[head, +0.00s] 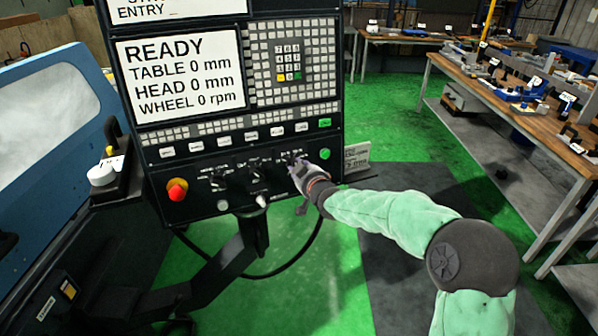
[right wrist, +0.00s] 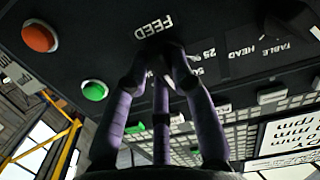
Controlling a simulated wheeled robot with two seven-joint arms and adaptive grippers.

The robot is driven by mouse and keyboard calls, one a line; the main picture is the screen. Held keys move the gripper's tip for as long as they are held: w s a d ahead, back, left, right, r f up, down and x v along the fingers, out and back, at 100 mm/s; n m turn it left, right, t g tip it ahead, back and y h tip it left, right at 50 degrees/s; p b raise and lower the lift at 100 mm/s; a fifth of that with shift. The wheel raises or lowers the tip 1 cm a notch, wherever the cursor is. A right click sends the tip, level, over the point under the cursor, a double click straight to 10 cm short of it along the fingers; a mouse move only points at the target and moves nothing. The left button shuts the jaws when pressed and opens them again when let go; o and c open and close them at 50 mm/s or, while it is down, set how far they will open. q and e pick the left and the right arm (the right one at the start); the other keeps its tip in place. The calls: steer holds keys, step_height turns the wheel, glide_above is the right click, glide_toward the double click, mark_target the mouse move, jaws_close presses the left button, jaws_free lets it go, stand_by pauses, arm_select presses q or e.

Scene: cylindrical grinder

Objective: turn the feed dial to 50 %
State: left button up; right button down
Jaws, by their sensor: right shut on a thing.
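The feed dial is on the black control panel (head: 240,215). In the head view my right gripper (head: 297,168) covers it. In the right wrist view the FEED label (right wrist: 152,27) shows upside down beside the purple fingers (right wrist: 160,58). The fingers close together at the panel face, shut on the dial, which is mostly hidden behind them. The scale marks 25 % and 50 (right wrist: 197,72) show just right of the fingers in that view. The dial's pointer cannot be made out. My left gripper is not in view.
A red emergency stop (head: 177,190), other dials and a small lever (head: 262,200) are left of my gripper. A green button (head: 324,154) sits close to its right. The screen (head: 180,75) reads READY. A workbench (head: 520,115) stands at right.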

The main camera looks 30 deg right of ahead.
steer(key=shift+n, duration=1.1)
steer(key=c, duration=1)
jaws_free()
steer(key=shift+c, duration=0.2)
steer(key=v, duration=1.2)
